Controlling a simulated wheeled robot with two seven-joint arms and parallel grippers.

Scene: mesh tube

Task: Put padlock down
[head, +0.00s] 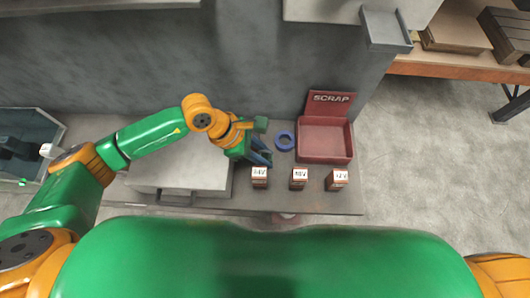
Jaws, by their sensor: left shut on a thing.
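My left gripper (262,158) reaches in from the left and points down over the grey bench (320,203). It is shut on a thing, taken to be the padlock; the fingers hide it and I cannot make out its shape. The gripper is just behind the leftmost small labelled box (260,177) and left of a blue ring (285,140). I cannot tell whether the held thing touches the bench. My right gripper is not in view.
A red tray marked SCRAP (325,155) stands right of the ring. Two more labelled boxes, a middle one (299,179) and a right one (337,180), stand in front. A grey wall (280,60) rises behind. A grey raised block (180,175) is at left.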

